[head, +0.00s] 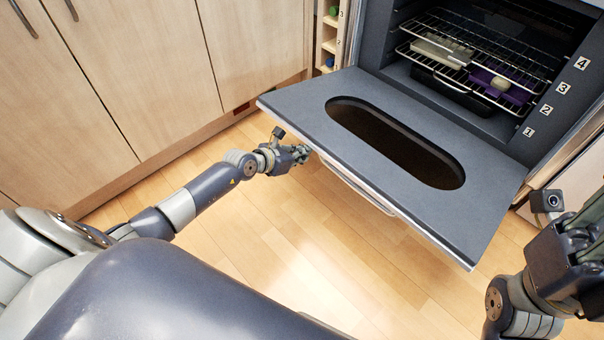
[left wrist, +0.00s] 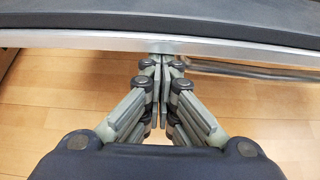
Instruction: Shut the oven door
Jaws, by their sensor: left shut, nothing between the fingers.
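The oven door (head: 455,205) hangs open, folded down to roughly level, with a long oval window in its grey inner face. Its handle (head: 362,190) runs below the outer edge. My left gripper (head: 304,152) is at the door's outer edge, towards the left corner. In the left wrist view its closed fingertips (left wrist: 162,62) meet or nearly meet the door's metal edge (left wrist: 100,40), beside the handle's end; contact is unclear. The fingers hold nothing. My right gripper (head: 590,240) is partly in view at the right edge, and its fingers cannot be made out.
The oven cavity (head: 400,73) holds wire racks (head: 455,50) with a pale block, a purple item and a dark tray. Wooden cabinets (head: 130,70) stand at left, with a narrow open shelf (head: 327,35) beside the oven. The wooden floor (head: 270,240) before the door is clear.

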